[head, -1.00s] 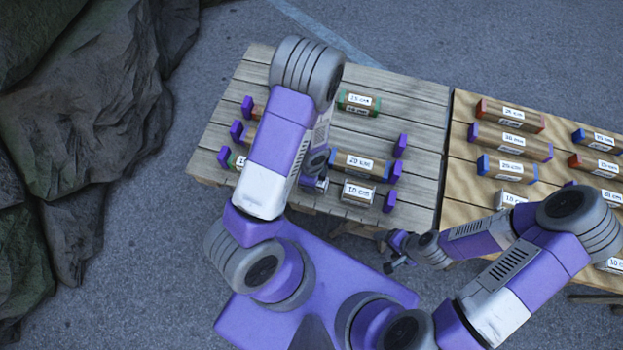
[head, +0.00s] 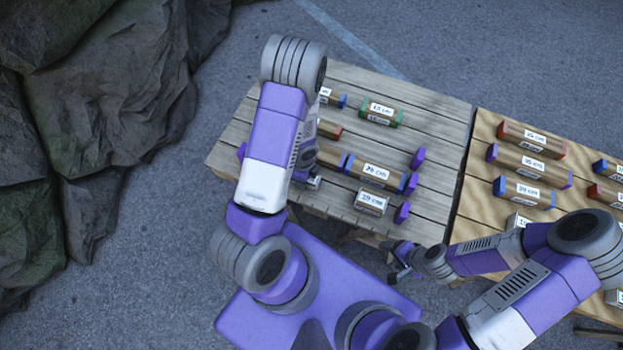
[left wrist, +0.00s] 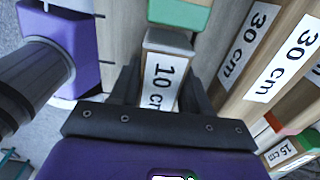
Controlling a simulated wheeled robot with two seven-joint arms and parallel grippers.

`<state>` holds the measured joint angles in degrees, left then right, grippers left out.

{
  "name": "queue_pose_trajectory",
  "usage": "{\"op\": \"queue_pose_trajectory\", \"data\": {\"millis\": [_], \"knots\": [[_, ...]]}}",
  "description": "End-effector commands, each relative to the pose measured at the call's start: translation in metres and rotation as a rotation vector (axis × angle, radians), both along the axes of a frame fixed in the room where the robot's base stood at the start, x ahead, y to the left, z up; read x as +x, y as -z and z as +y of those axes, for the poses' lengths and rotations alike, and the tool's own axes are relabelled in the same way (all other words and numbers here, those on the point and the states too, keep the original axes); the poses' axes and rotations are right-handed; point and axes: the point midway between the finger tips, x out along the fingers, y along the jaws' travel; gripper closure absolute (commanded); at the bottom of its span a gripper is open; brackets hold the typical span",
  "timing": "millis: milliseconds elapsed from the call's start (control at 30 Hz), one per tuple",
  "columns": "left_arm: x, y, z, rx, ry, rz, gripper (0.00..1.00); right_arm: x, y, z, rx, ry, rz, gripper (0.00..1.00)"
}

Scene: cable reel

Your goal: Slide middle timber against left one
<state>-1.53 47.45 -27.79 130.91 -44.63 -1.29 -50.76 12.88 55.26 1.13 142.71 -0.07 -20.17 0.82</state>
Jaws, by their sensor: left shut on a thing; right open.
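My left gripper (left wrist: 165,88) is shut on a short timber labelled 10 cm (left wrist: 160,70), which has a white end. Just beyond that end in the left wrist view is a green-ended timber (left wrist: 180,14); I cannot tell if they touch. In the head view my left arm hides both, and only the gripper's edge (head: 312,182) shows. Another white timber labelled 10 cm (head: 371,202) lies to the right in the front row, against or near a purple stop (head: 402,212). My right gripper (head: 393,262) is open and empty, off the table's front edge.
Longer timbers labelled 30 cm (left wrist: 248,45) lie beside the held one. A blue-ended timber (head: 375,173) lies behind the front row on the grey table (head: 440,130). A second table (head: 480,155) with several timbers stands at right. Rocks (head: 100,100) rise at left.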

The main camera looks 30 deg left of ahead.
Motion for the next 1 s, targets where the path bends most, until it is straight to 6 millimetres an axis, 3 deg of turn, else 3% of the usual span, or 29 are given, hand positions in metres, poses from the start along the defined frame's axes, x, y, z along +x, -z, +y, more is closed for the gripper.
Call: {"op": "queue_pose_trajectory", "data": {"millis": [300,633,667,700,833,1000], "knots": [[0.0,0.0,0.019,0.002,0.006,0.0,0.84,0.0,-0.005,0.0,0.0,0.0,0.0,0.23],[-0.001,0.0,0.023,0.007,0.003,0.004,0.84,0.0,-0.005,0.0,0.0,0.0,0.0,0.23],[-0.001,0.0,0.023,0.007,0.003,0.004,0.51,0.0,-0.005,0.0,0.0,0.0,0.0,0.23],[-0.001,0.0,0.023,0.007,0.003,0.002,0.45,0.0,-0.005,0.0,0.0,0.0,0.0,0.23],[0.0,0.0,0.021,0.004,0.005,0.001,0.25,0.0,-0.005,0.0,0.0,0.0,0.0,0.23],[0.0,0.0,0.02,0.002,0.007,0.0,0.23,0.0,-0.005,0.0,0.0,0.0,0.0,0.23]]}}
